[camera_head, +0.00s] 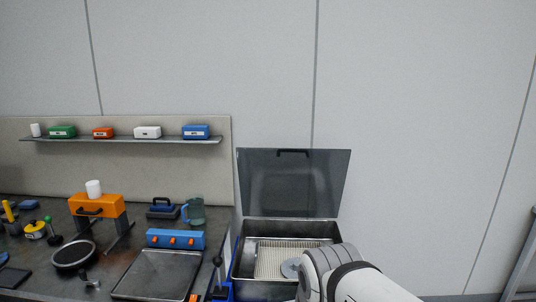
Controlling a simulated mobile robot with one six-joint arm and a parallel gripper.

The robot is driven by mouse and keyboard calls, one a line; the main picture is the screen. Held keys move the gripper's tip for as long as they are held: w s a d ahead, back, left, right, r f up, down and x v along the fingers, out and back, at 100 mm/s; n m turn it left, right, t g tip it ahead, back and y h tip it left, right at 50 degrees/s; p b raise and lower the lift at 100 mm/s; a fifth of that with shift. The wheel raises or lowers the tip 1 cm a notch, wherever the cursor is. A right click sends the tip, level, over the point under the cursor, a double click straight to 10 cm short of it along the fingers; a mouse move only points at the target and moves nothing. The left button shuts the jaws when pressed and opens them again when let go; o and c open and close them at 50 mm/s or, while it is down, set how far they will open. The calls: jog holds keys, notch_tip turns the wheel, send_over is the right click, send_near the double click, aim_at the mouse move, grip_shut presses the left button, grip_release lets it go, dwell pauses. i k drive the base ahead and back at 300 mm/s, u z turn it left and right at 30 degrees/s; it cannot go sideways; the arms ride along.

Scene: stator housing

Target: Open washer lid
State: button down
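The washer (240,263) is a metal basin with a blue side, standing right of the workbench. Its dark grey lid (295,185) stands raised and nearly upright at the back, with a small dark handle (293,153) at its top edge. Inside the basin lie a light ribbed rack and a round grey disc (290,268). My white arm enters from the bottom right and covers the basin's right front corner. My gripper is not visible in this view, so its fingers and what they may hold cannot be seen.
The workbench on the left carries an orange press-like device (97,206), a blue box with orange knobs (175,239), a metal tray (157,274) and a green mug (195,211). A shelf (120,140) above holds several small boxes. Bare wall is right of the washer.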

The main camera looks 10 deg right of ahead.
aim_at(278, 182)
jog(key=z, duration=0.05)
jog(key=i, duration=1)
jog(key=u, duration=0.05)
